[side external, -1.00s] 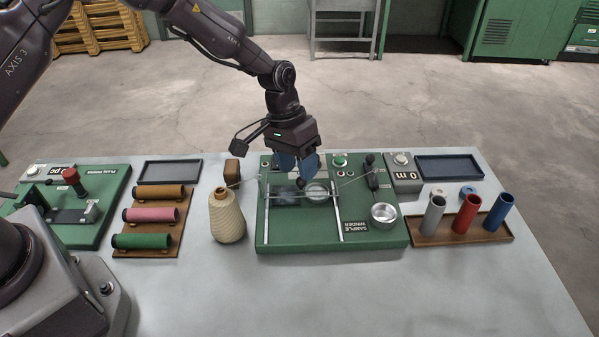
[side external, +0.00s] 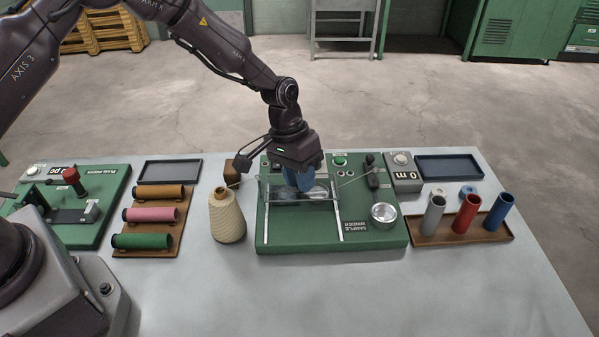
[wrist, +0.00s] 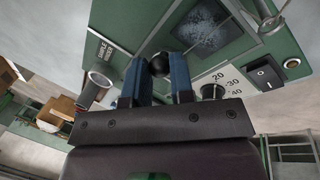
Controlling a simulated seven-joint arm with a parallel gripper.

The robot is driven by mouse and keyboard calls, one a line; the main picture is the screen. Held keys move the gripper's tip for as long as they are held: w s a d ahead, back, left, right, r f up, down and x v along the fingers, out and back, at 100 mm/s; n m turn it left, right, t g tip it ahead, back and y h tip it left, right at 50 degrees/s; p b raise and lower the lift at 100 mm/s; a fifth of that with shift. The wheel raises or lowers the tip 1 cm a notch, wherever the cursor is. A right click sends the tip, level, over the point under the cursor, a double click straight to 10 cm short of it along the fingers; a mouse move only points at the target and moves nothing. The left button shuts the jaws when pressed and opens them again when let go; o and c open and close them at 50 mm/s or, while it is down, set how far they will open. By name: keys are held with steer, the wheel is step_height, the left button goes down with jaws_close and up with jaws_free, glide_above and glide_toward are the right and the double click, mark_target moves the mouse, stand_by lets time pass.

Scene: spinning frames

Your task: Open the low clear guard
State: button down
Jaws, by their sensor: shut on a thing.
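The low clear guard (side external: 277,193) is a see-through panel with a thin metal frame on the green sample winder (side external: 285,236). It lies low over the winder's middle, and my gripper partly hides it in the side view. My gripper (side external: 304,187) points down at the guard from above. Its two blue fingers are shut on the guard's round black knob (wrist: 159,64), which shows between the fingertips in the wrist view (wrist: 155,74). Whether the guard has lifted at all I cannot tell.
A cream yarn cone (side external: 227,217) stands close at the winder's left, with thread running toward the winder. A metal cup (side external: 384,213) and a black lever (side external: 371,170) are on the winder's right. A brown tray (side external: 460,236) with upright tubes stands farther right. The front table is clear.

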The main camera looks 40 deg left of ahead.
steer(key=s+d, duration=0.5)
steer(key=c, duration=1)
jaws_free()
steer(key=shift+w+r, duration=0.1)
steer(key=v, duration=1.3)
